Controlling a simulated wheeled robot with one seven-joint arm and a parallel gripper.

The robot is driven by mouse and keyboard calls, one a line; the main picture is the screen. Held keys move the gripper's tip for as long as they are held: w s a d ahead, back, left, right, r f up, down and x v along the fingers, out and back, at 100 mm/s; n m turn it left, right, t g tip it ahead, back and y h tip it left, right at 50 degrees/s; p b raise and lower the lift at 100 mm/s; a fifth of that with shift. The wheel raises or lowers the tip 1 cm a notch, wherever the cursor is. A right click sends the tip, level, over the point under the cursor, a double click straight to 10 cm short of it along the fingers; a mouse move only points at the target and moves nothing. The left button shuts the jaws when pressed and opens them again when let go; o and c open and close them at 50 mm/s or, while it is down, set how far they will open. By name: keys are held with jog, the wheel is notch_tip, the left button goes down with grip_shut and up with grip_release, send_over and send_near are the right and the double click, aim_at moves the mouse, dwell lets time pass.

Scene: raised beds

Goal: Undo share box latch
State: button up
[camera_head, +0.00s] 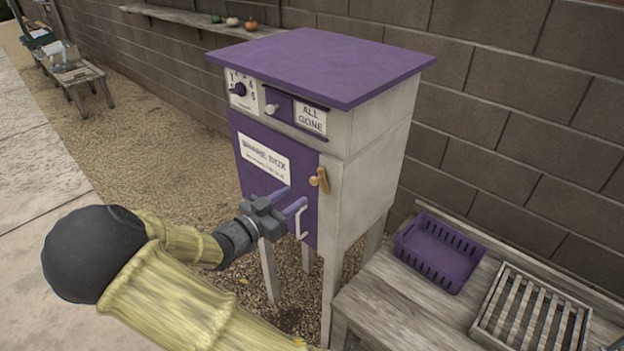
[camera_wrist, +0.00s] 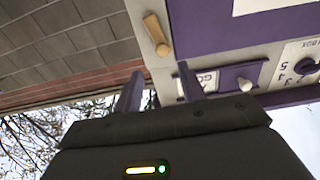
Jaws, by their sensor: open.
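The share box (camera_head: 352,208) is a grey cabinet with a purple roof and a purple door (camera_head: 243,177) bearing a white sign. Its latch (camera_head: 320,180) is a small tan wooden turn piece at the door's upper right edge, roughly upright. A white handle (camera_head: 301,222) sits below it on the door. My gripper (camera_head: 288,198) is open and empty in front of the door, left of and slightly below the latch in the head view. In the wrist view, which looks upside down, the latch (camera_wrist: 156,35) lies just beyond the gap between my fingertips (camera_wrist: 159,72), apart from them.
Above the door are a dial (camera_head: 239,90), a white knob (camera_head: 270,109) and an "ALL GONE" sign (camera_head: 311,117). A wooden bench (camera_head: 385,307) at right holds a purple crate (camera_head: 479,262) and a slatted tray (camera_head: 532,309).

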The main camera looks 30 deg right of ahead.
aim_at(313, 182)
jog(key=p+x, duration=0.2)
jog(key=x, duration=0.7)
jog(key=shift+w, duration=0.15)
jog(key=shift+c, duration=0.4)
